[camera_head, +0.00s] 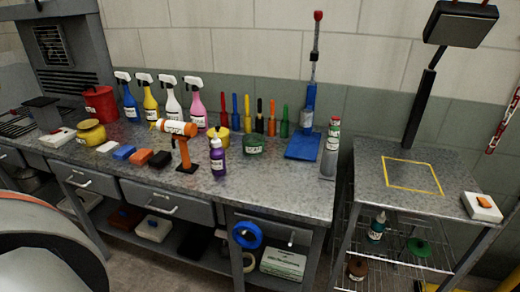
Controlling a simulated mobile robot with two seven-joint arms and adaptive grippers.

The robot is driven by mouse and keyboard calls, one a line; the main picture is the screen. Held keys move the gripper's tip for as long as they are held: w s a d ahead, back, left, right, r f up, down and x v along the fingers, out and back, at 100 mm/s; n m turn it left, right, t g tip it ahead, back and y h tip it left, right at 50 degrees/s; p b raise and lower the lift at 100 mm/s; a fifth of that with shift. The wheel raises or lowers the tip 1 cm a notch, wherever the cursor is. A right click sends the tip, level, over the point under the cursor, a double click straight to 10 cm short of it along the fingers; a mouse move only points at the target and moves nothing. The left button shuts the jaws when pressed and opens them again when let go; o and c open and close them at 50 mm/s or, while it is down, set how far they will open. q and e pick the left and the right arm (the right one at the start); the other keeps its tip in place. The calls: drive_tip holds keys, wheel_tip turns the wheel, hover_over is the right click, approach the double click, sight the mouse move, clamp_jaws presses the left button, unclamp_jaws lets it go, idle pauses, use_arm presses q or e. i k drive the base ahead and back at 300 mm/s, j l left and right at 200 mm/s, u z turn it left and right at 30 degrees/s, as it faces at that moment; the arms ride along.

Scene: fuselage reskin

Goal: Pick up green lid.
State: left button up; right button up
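A green round, flat piece with a raised middle, which looks like a lid (418,247), lies on the wire shelf under the small metal cart's top at the right. A green, low container (254,145) with a white label stands on the workbench; I cannot tell whether its top is a separate lid. Neither of my grippers is in view.
The metal workbench (285,195) carries spray bottles, an orange drill-like tool (177,130), a purple bottle (218,157) and several pots. The cart top (375,180) holds a white box (482,206). A dark teal bottle (377,228) stands left of the lid.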

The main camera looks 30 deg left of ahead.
sight(417, 247)
drive_tip(key=i+l+u, duration=0.1)
drive_tip(key=u, duration=0.35)
drive_tip(key=l+u, duration=0.15)
drive_tip(key=u, duration=0.3)
drive_tip(key=i+l+u, duration=0.15)
drive_tip(key=l, duration=0.15)
drive_tip(key=l+u, duration=0.15)
drive_tip(key=l, duration=0.2)
drive_tip(key=i+l+u, duration=0.2)
drive_tip(key=l+u, duration=0.1)
drive_tip(key=l, duration=1.4)
